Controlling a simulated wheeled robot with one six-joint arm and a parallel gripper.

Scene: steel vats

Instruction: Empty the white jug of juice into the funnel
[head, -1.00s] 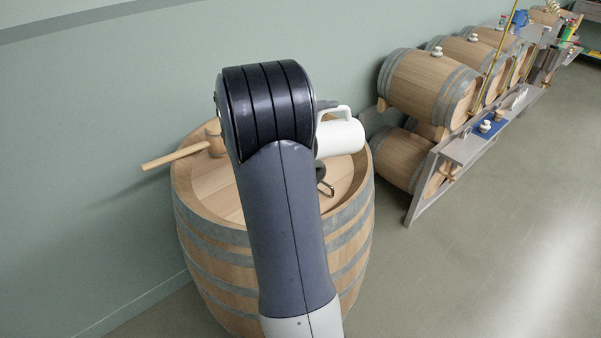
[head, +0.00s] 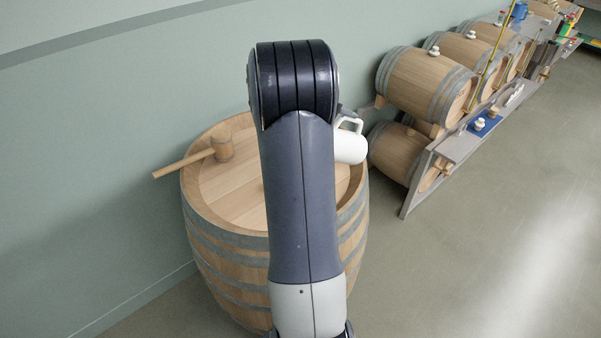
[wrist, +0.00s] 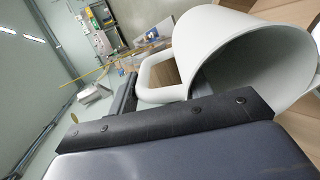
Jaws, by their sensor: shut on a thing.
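The white jug (head: 350,147) is tipped on its side above the right part of the upright barrel's top, with its handle (head: 351,124) upward. In the wrist view the jug (wrist: 225,40) shows its wide mouth and grey inside; I see no juice in the part that shows. My gripper (wrist: 128,98) is shut on the jug's handle. In the head view my arm hides most of the gripper. I cannot make out the funnel in either view; my arm covers the middle of the barrel top.
The upright barrel (head: 220,240) stands against the green wall. A wooden mallet (head: 222,148) lies on its top at the left, handle over the rim. A rack with several lying barrels (head: 420,80) stands at the right. The floor (head: 480,260) at the front right is clear.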

